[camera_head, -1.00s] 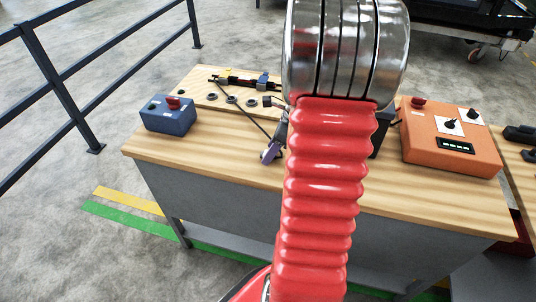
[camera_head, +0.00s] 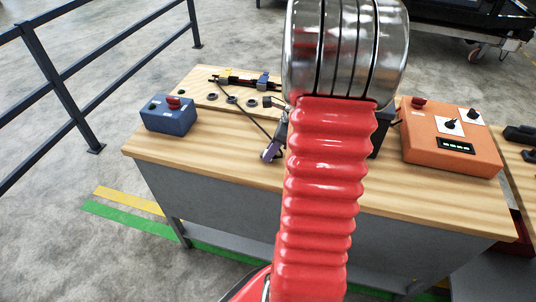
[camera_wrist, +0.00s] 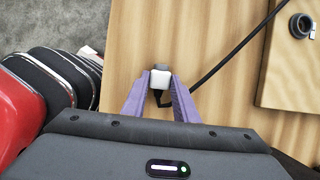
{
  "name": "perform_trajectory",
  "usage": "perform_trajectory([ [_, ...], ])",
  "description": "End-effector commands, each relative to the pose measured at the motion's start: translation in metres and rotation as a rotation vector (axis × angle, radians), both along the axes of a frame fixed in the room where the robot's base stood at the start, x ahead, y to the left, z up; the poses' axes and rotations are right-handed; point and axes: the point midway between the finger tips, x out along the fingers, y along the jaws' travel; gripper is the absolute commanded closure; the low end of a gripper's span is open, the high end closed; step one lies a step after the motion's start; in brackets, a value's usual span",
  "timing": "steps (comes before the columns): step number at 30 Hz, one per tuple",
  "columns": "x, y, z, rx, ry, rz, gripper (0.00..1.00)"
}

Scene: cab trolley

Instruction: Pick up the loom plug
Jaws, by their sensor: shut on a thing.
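The loom plug (camera_wrist: 160,80) is a small white and grey block with a black cable running from it up to the right in the wrist view. My gripper (camera_wrist: 160,88) has purple fingers on either side of the plug and is shut on it. The wooden bench top lies beneath; I cannot tell whether the plug touches it. In the head view my gripper (camera_head: 273,150) shows at the left edge of my red arm, which hides much of the bench middle. The plug is too small to make out there.
A blue box with a red button (camera_head: 168,117) stands at the bench's left. A raised wooden board (camera_head: 205,88) with black rings and a cable harness lies behind. An orange control box (camera_head: 450,140) stands at the right. A dark railing (camera_head: 75,120) is left of the bench.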

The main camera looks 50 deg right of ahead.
Motion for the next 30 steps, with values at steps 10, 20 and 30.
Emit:
perform_trajectory([
  [10,0.000,0.000,0.000,0.000,0.000,0.000,1.00],
  [20,0.000,-0.001,0.010,-0.002,-0.002,0.000,1.00],
  [30,0.001,-0.001,0.065,-0.004,-0.003,0.000,1.00],
])
